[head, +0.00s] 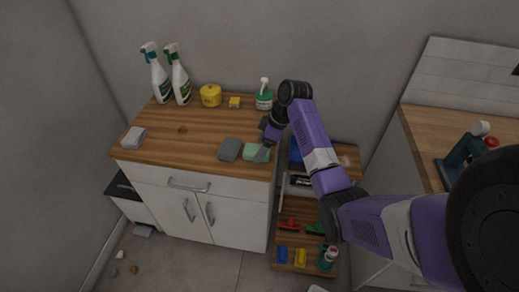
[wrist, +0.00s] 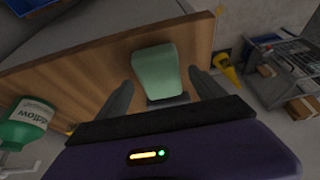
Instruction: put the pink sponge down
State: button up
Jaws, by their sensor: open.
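No pink sponge can be made out in either view. A light green sponge (head: 255,152) lies near the front right of the wooden counter top (head: 190,140). A dark grey sponge (head: 229,149) lies just left of it. My gripper (head: 264,151) is at the green sponge, near the counter's front right edge. In the wrist view my gripper (wrist: 161,84) has its two fingers spread wide, with the green sponge (wrist: 157,68) lying ahead between them.
Two spray bottles (head: 170,80), a yellow pot (head: 211,95) and a small yellow block (head: 234,102) stand at the back. A green-labelled bottle (head: 264,97) stands near my arm. A pale sponge (head: 134,137) lies at far left. The counter's middle is mostly clear.

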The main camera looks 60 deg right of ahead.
jog(key=v, duration=1)
jog(key=shift+r, duration=0.3)
